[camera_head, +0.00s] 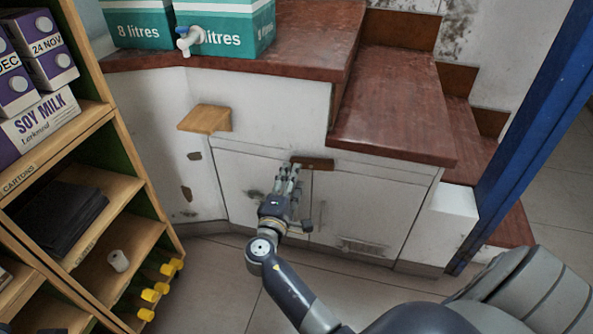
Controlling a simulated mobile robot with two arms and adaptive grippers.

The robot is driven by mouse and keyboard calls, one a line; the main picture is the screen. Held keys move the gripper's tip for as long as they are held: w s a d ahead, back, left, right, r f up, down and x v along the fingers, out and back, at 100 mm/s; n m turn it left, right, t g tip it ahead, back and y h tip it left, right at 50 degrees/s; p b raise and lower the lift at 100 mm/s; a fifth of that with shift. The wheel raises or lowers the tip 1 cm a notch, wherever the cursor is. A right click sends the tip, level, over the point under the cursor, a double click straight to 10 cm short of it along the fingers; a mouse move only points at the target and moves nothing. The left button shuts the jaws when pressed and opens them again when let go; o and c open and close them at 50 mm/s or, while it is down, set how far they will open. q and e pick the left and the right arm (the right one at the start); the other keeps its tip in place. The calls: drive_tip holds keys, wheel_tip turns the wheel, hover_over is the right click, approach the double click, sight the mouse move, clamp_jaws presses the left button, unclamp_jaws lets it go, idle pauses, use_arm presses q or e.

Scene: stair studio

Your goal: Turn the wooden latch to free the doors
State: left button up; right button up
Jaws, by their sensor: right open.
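The wooden latch (313,163) is a small dark brown bar. It lies level across the top of the gap between two white cupboard doors, the left door (237,180) and the right door (365,207). The doors look shut. My right gripper (289,170) is in front of the doors with its fingers pointing up. Its fingertips are at the latch's left end and just below it in the picture; I cannot tell whether they touch it. The gripper is open with nothing seen between its fingers. My left gripper is not in view.
Red-brown stair treads (391,105) rise above and right of the cupboard. A small wooden ledge (206,119) juts out at the left. A wooden shelf unit (113,185) stands at the left and a blue post (525,135) at the right. Tiled floor (225,270) is clear between them.

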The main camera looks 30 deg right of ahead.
sight(312, 164)
drive_tip(key=b+x, duration=0.1)
drive_tip(key=x, duration=0.4)
drive_tip(key=shift+w+d, duration=0.15)
drive_tip(key=shift+f, duration=0.1)
clamp_jaws()
